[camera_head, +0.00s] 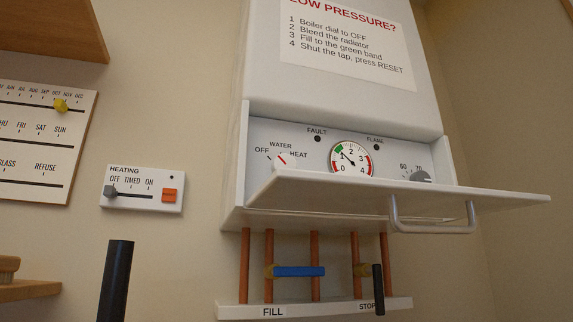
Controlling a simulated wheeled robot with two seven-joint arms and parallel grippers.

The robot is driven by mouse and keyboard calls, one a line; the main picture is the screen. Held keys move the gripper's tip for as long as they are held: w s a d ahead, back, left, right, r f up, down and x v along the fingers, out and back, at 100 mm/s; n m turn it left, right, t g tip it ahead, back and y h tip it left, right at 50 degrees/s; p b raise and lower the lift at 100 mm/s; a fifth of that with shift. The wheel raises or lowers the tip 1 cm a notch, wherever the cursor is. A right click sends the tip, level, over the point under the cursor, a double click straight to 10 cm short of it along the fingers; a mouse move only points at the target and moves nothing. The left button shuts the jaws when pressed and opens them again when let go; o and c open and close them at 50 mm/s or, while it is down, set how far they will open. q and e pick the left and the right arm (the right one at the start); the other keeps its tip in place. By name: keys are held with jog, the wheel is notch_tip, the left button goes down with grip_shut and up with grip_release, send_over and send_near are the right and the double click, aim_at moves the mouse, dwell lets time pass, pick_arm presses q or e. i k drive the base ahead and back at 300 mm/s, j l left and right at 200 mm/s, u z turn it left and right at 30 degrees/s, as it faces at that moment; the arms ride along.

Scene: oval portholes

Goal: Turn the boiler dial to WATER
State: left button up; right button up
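The boiler dial (282,160) is at the left of the boiler's control panel. Only its upper part shows, with a slanted red mark; the boiler's lowered flap (420,196) hides the rest. The labels OFF, WATER (281,146) and HEAT run left to right around it. The red mark slants from upper left to lower right below WATER; I cannot tell for certain which label it points to. Neither of my grippers can be made out in the head view.
The flap juts out with a metal handle (433,229) on its front. A pressure gauge (351,160) is right of the dial. Below are copper pipes with a blue FILL lever (299,271) and a black STOP lever (378,289). A dark upright bar (116,282) stands lower left.

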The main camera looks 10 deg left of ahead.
aim_at(285, 160)
jog(key=k+j, duration=0.35)
jog(key=k+j+z, duration=0.1)
jog(key=k+j, duration=0.25)
jog(key=j, duration=0.2)
